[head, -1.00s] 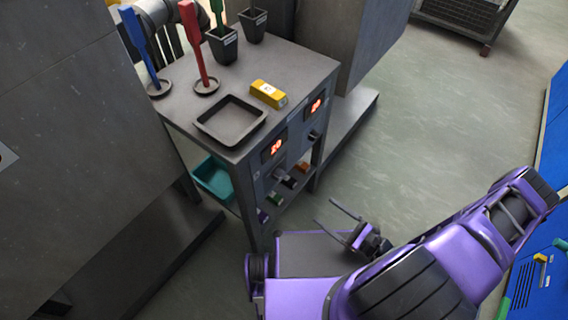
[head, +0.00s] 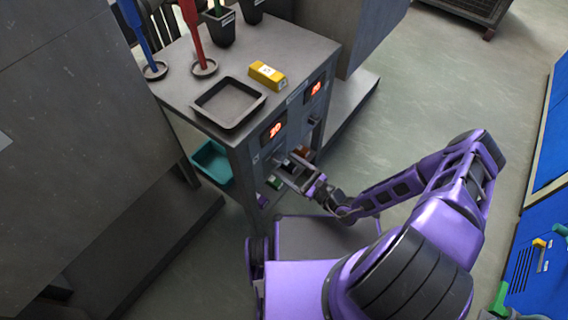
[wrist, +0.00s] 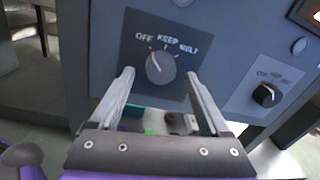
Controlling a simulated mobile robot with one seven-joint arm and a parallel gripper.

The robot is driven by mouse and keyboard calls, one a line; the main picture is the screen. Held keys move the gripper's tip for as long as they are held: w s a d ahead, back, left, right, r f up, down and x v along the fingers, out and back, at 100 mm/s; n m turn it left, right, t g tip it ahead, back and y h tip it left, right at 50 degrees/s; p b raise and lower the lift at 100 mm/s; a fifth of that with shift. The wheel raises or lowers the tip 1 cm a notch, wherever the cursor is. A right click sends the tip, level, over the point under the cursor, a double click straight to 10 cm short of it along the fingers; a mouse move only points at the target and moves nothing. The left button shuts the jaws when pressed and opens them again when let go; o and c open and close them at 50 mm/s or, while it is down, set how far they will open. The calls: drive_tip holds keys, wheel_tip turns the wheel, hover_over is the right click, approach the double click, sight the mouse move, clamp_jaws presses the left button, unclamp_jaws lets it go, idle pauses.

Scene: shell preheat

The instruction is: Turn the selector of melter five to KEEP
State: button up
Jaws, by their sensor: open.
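A round grey selector knob (wrist: 160,68) is on the front panel (wrist: 100,45) in the wrist view, under the labels OFF, KEEP and MELT. Its light pointer mark leans up and left, toward OFF. My gripper (wrist: 161,76) is open, with one finger on each side of the knob and nothing held. I cannot tell whether the fingers touch it. In the head view my gripper (head: 289,164) is at the bench front, below the left display, and hides the knob. A second, dark selector (wrist: 264,94) is at the right. No melter number is readable.
The bench top (head: 300,48) holds a dark square tray (head: 229,104), a yellow block (head: 267,74) and upright red (head: 192,30) and blue tools. A teal bin (head: 211,162) is on the lower shelf. Two red displays glow on the front.

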drive_tip(key=shift+x, duration=0.8)
clamp_jaws()
